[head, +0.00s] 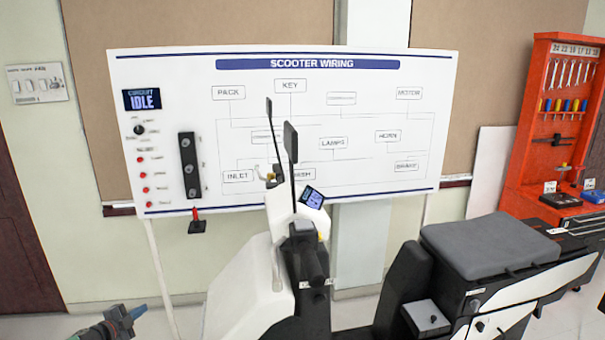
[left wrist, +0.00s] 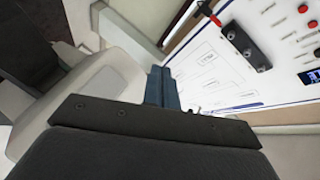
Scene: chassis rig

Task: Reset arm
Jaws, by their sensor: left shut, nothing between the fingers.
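My left gripper (head: 137,312) shows at the lower left of the head view, low and left of the white scooter front (head: 235,285). Its blue-grey fingers are together with nothing between them. In the left wrist view the shut fingers (left wrist: 162,88) point toward the white scooter body and the wiring board (left wrist: 225,75). My right gripper is in neither view.
The scooter stands in the middle, with mirrors, a small display (head: 312,197) and a dark seat (head: 490,245). The scooter wiring board (head: 245,110) stands behind it. A red tool rack (head: 540,150) is at the right. Floor shows at the lower left.

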